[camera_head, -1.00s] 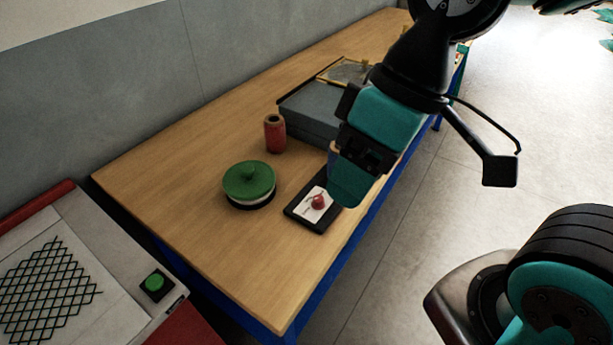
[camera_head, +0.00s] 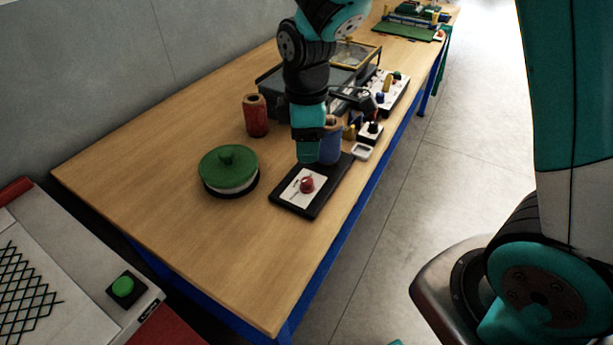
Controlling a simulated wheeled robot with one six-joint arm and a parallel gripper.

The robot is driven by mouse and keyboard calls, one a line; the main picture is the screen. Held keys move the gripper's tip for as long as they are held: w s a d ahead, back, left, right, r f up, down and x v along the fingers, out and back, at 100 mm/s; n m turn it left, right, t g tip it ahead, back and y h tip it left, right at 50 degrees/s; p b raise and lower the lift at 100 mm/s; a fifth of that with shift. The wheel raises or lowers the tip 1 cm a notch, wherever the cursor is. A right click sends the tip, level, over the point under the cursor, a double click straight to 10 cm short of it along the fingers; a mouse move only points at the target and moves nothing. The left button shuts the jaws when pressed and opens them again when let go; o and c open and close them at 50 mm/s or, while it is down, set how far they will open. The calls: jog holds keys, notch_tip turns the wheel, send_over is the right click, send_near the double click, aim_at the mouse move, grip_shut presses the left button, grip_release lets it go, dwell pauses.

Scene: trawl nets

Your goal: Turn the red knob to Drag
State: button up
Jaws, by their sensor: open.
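The red knob (camera_head: 307,185) sits on a white label plate (camera_head: 296,190) on a black base (camera_head: 286,202) near the table's front edge. The lettering on the plate is too small to read, so I cannot tell which mark the knob points at. My gripper (camera_head: 308,160) is teal and black and points down just behind the knob, above the far part of the black base. It appears apart from the knob. Its fingers overlap in this view and the gap between them is hidden.
A green-lidded round pot (camera_head: 228,170) stands left of the base. A red cylinder (camera_head: 256,116) stands behind it. A blue cup (camera_head: 330,148) is close to my gripper's right. A grey box (camera_head: 270,82) and a control panel (camera_head: 388,92) lie farther back. The front left tabletop is clear.

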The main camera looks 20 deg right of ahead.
aim_at(307, 179)
notch_tip(307, 179, down, 9)
jog(key=shift+s+f, duration=0.15)
jog(key=c, duration=0.9)
